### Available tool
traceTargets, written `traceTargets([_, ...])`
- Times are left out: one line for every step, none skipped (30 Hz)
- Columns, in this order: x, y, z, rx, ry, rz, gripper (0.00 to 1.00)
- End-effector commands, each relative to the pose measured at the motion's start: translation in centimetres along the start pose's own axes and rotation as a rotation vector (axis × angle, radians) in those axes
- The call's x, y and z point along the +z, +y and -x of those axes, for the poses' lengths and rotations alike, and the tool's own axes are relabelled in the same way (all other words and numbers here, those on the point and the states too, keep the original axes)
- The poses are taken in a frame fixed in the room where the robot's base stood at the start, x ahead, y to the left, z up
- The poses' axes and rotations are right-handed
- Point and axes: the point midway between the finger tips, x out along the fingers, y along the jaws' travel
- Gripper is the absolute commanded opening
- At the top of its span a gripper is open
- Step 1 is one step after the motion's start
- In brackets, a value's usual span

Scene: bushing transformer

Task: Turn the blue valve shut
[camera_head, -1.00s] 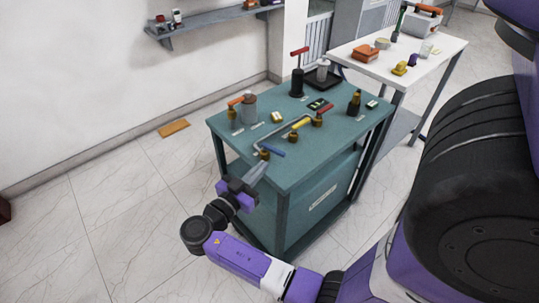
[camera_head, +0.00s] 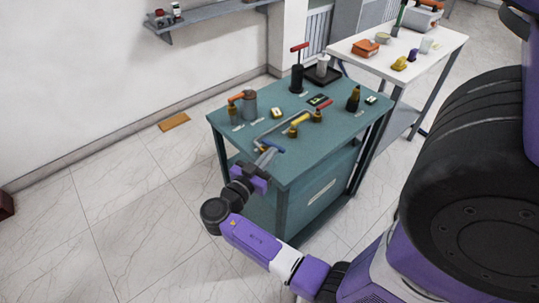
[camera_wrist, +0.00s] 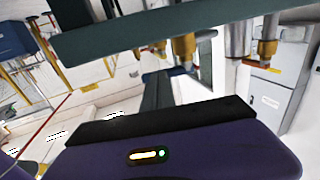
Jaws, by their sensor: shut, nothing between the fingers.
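The blue valve handle (camera_head: 272,146) sits at the near edge of the teal table (camera_head: 232,133), beside a bent grey pipe (camera_head: 268,138). My gripper (camera_head: 266,156) is shut, with its grey fingers at the near side of the blue handle. The fingertips overlap the handle in the head view; I cannot tell whether they touch it. The wrist view looks upside down and shows brass valve bodies (camera_wrist: 185,48) beyond the table edge; the blue valve is hard to pick out there.
A yellow-handled valve (camera_head: 299,121) and a red-handled valve (camera_head: 319,110) stand farther along the pipe. An orange-handled valve (camera_head: 235,100) and a grey cylinder (camera_head: 250,103) are at the left. A dark bottle (camera_head: 353,99) stands at the right. Open floor lies left of the table.

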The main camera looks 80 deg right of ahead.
Motion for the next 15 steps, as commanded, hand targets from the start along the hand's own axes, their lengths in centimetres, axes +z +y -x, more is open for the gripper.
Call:
traceTargets([0.08, 0.08, -0.02, -0.008, 0.000, 0.000, 0.00])
traceTargets([0.06, 0.08, -0.04, -0.011, 0.000, 0.000, 0.00])
traceTargets([0.05, 0.09, -0.06, -0.015, 0.000, 0.000, 0.00])
traceTargets([0.05, 0.10, -0.07, -0.019, 0.000, 0.000, 0.00])
traceTargets([0.05, 0.11, -0.09, -0.022, 0.000, 0.000, 0.00])
traceTargets([0.06, 0.14, -0.12, -0.027, 0.000, 0.000, 0.00])
traceTargets([0.06, 0.17, -0.14, -0.031, 0.000, 0.001, 0.00])
traceTargets([0.07, 0.20, -0.16, -0.034, 0.000, 0.001, 0.00])
traceTargets([0.08, 0.24, -0.20, -0.040, 0.000, 0.001, 0.00])
traceTargets([0.10, 0.26, -0.23, -0.046, 0.000, 0.001, 0.00])
traceTargets([0.10, 0.28, -0.27, -0.053, 0.000, 0.001, 0.00])
traceTargets([0.10, 0.35, -0.32, -0.062, 0.000, 0.000, 0.00])
traceTargets([0.14, 0.42, -0.36, -0.072, 0.000, 0.001, 0.00])
traceTargets([0.18, 0.46, -0.40, -0.083, 0.000, 0.001, 0.00])
traceTargets([0.18, 0.53, -0.48, -0.099, 0.000, 0.000, 0.00])
